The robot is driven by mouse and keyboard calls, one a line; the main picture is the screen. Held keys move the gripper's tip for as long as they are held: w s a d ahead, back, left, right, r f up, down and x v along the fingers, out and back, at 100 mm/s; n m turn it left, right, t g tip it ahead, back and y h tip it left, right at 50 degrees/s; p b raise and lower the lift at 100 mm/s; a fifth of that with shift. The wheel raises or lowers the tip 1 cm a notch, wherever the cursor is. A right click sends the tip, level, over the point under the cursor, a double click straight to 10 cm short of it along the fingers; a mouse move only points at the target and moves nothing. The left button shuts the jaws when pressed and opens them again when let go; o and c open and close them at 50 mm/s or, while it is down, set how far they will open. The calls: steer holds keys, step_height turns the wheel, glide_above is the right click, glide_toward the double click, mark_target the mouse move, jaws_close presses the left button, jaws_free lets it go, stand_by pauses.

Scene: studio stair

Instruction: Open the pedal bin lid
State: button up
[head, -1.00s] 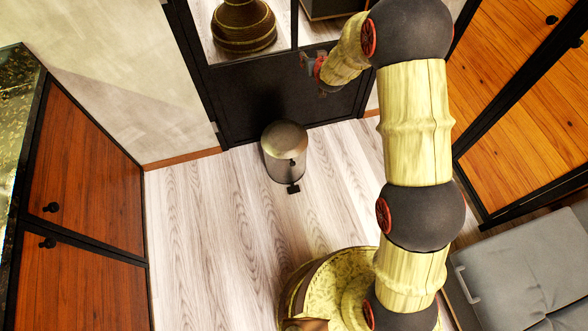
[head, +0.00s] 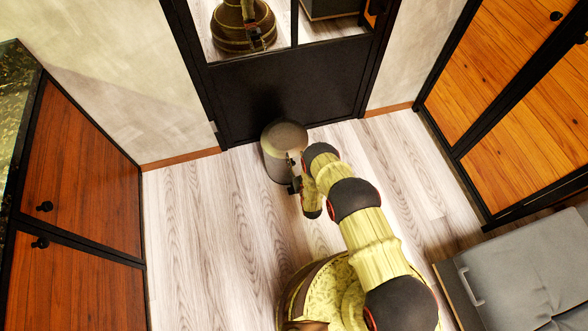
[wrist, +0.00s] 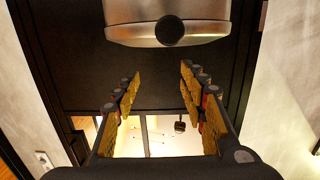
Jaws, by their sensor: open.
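The pedal bin (head: 272,158) is a small grey metal cylinder standing on the floor in front of the black door. Its rounded lid (head: 285,133) looks shut in the head view. In the wrist view the bin's metal body (wrist: 140,12) and a round black knob (wrist: 170,30) on its front show at the top. My gripper (head: 294,172) is low at the bin's front right, partly hidden by my arm. In the wrist view my gripper (wrist: 160,75) is open with nothing between its fingers, and the bin lies beyond the fingertips. The pedal is hard to make out.
The black-framed door (head: 290,88) with glass panes is close behind the bin. Red-brown cabinets (head: 80,165) stand at left and orange wood panels (head: 510,90) at right. A grey cushioned seat (head: 520,275) is at lower right. The wooden floor (head: 205,225) left of the bin is clear.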

mark_target(293, 165)
steer(key=s+d+f+t, duration=0.1)
steer(key=s+f, duration=0.5)
steer(key=s, duration=0.3)
steer(key=shift+y, duration=0.3)
steer(key=shift+b+x, duration=1.55)
steer(key=shift+x, duration=2.1)
steer(key=shift+w+d, duration=0.1)
steer(key=shift+c, duration=0.5)
steer(key=shift+f, duration=0.1)
jaws_close()
